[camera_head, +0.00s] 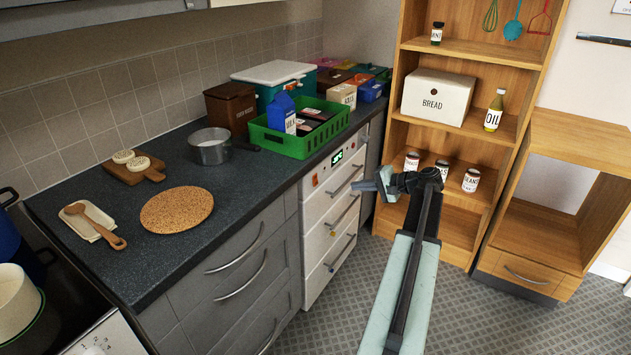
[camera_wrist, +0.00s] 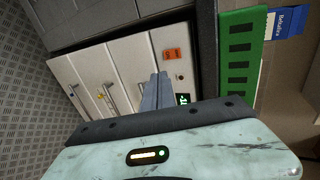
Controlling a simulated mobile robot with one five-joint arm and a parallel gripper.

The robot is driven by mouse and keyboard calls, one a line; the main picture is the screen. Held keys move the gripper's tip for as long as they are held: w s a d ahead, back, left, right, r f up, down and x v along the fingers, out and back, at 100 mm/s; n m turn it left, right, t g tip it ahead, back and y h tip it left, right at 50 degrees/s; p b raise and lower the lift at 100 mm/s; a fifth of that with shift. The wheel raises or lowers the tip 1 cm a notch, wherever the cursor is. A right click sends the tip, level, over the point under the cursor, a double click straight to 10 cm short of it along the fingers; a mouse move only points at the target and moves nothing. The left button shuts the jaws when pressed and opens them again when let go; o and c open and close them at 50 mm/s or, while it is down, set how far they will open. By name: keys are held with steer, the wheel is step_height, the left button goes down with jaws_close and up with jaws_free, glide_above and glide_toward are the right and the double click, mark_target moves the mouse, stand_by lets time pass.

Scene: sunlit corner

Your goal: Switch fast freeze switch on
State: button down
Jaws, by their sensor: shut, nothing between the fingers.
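The white freezer (camera_head: 326,222) stands under the counter, with several drawers, and also shows tilted in the wrist view (camera_wrist: 85,70). Its top panel has a green-lit display (camera_head: 337,158), which shows partly behind my fingers in the wrist view (camera_wrist: 183,99). A small orange switch (camera_wrist: 172,54) sits on the same panel, and it is a tiny orange spot in the head view (camera_head: 315,180). Whether it is on or off cannot be told. My gripper (camera_head: 362,186) is shut and empty, in front of the freezer. In the wrist view its fingertips (camera_wrist: 158,78) point at the panel near the switch, seemingly apart from it.
A green crate (camera_head: 290,142) with cartons stands on the counter above the freezer. A pot (camera_head: 209,146) and a cork mat (camera_head: 177,209) lie further left. A wooden shelf (camera_head: 470,50) with jars stands behind my arm at right. The floor (camera_head: 455,290) in front looks clear.

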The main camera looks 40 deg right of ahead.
steer(key=shift+w, duration=0.15)
steer(key=shift+w, duration=0.1)
steer(key=b, duration=0.5)
glide_toward(316, 184)
step_height(316, 184, down, 3)
steer(key=w, duration=0.4)
steer(key=w+a, duration=0.1)
steer(key=shift+w+a+f, duration=0.1)
steer(key=shift+w, duration=0.3)
